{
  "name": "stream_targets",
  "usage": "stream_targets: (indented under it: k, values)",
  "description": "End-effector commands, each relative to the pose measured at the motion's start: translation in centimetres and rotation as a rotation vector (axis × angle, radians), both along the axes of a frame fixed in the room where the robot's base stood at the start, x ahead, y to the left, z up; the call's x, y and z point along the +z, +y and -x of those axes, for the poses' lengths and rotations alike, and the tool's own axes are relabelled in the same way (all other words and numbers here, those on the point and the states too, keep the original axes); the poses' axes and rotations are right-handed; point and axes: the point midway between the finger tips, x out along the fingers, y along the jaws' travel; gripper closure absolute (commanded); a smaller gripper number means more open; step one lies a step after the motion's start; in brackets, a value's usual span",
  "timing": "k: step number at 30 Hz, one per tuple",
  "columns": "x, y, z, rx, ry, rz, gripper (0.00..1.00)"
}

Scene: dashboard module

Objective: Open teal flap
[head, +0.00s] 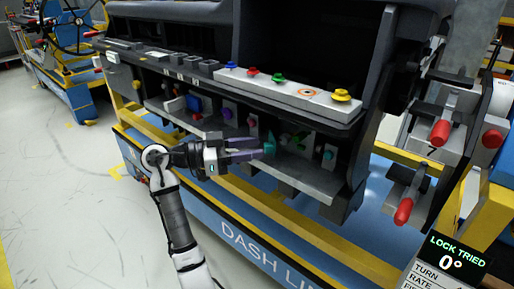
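A teal piece (270,145), which looks like the teal flap, shows in the head view on the lower shelf of the dashboard module, just right of my fingertips. My gripper (262,149) reaches in from the left, with its fingers pointing right at the teal piece. The fingertips overlap or touch its left side in the picture. I cannot tell whether they are closed on it. Part of the teal piece is hidden by the fingers. A smaller teal knob (328,153) sits further right on the same shelf.
The upper ledge (290,94) carries blue, red, green and yellow buttons above my gripper. A yellow rail (262,200) runs below the shelf. Red-handled levers (405,205) stand at the right. A sign (450,262) reads "LOCK TRIED 0°". Open floor lies left.

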Motion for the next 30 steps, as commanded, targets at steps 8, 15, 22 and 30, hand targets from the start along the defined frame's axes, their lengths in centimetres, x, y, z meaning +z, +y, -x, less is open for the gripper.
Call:
stream_targets:
  k: [8,15,22,30]
  values:
    - [0.0,6.3,1.8,0.004,-0.001,0.001,0.62]
    - [0.0,10.2,2.9,0.002,0.0,0.001,0.62]
    - [0.0,11.3,3.3,0.0,-0.001,0.0,0.62]
    - [0.0,11.3,3.3,0.0,-0.001,0.001,0.62]
